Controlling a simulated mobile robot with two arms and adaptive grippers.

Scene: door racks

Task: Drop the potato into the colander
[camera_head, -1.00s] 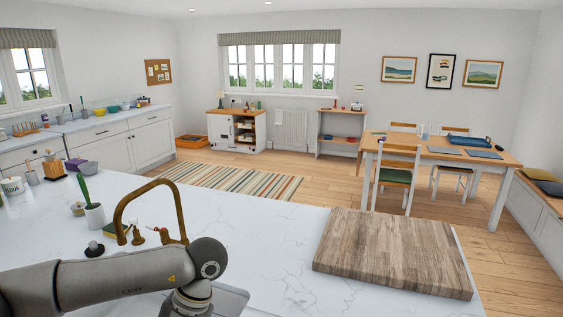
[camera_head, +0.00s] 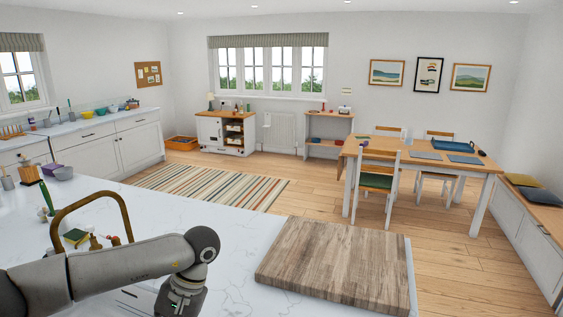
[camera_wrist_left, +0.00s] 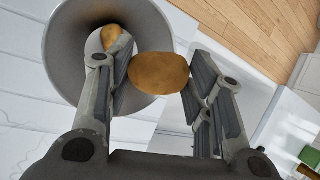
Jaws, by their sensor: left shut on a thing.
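In the left wrist view my left gripper (camera_wrist_left: 157,78) is shut on a brown, rounded potato (camera_wrist_left: 159,72), with one finger on each side. A round grey metal vessel, seemingly the colander (camera_wrist_left: 63,62), lies beyond the fingers at upper left. The potato overlaps its right rim in the picture; I cannot tell the height between them. A smaller brown patch (camera_wrist_left: 111,36) shows inside the vessel; I cannot tell whether it is another potato or a reflection. In the head view only my left arm shows, and the potato and vessel are hidden or out of frame.
A brass tap (camera_head: 92,203) arches just behind my left arm. A wooden board (camera_head: 335,265) lies on the white marble counter (camera_head: 235,224) to the right. The counter between tap and board is mostly clear.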

